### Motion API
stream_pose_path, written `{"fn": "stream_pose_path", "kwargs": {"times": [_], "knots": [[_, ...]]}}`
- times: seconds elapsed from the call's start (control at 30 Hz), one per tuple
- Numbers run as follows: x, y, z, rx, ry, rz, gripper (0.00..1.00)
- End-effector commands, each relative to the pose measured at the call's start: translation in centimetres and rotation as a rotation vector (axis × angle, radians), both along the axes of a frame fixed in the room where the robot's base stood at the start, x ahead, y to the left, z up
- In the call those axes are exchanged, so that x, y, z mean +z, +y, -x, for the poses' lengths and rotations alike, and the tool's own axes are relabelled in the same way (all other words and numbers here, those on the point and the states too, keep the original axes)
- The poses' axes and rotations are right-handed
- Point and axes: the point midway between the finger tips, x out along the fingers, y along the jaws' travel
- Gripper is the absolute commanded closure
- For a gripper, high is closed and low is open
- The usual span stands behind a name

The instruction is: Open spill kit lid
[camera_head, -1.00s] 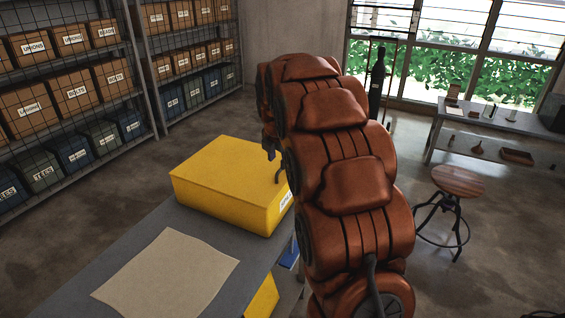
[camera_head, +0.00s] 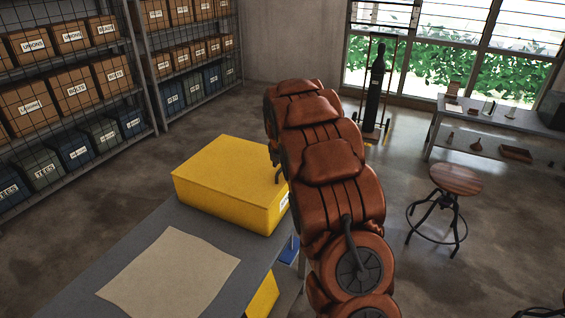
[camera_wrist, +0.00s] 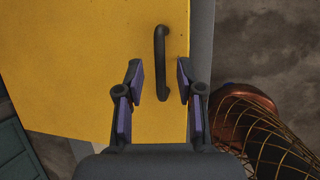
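The yellow spill kit (camera_head: 222,180) sits on the grey bench top with its lid closed and a white label on its right-hand side. In the wrist view its flat yellow lid (camera_wrist: 80,70) fills the left and middle, with a black bar handle (camera_wrist: 161,62) near the lid's right edge. My gripper (camera_wrist: 161,82) is open, its two purple-padded fingers on either side of the handle's lower end in the picture. I cannot tell whether either finger touches it. In the head view my orange arm hides most of the gripper, and a dark finger part shows at the lid's right edge.
A beige sheet (camera_head: 170,275) lies on the grey bench (camera_head: 85,300) in front of the kit. Shelves of labelled boxes (camera_head: 75,95) stand at the left. A round stool (camera_head: 456,180), a side table (camera_head: 500,122) and a black cylinder on a trolley (camera_head: 377,85) are at the right.

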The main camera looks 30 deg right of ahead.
Motion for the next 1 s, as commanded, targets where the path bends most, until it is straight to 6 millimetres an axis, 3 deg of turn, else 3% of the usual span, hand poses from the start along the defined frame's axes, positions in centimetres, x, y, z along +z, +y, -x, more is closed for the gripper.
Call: {"fn": "stream_pose_path", "kwargs": {"times": [0.33,0.67,1.0], "knots": [[-0.54,-0.09,-0.17,0.000,0.001,-0.001,0.64],[-0.51,-0.08,-0.16,0.000,0.001,-0.001,0.98],[-0.47,-0.06,-0.18,0.000,0.001,-0.001,1.00]]}}
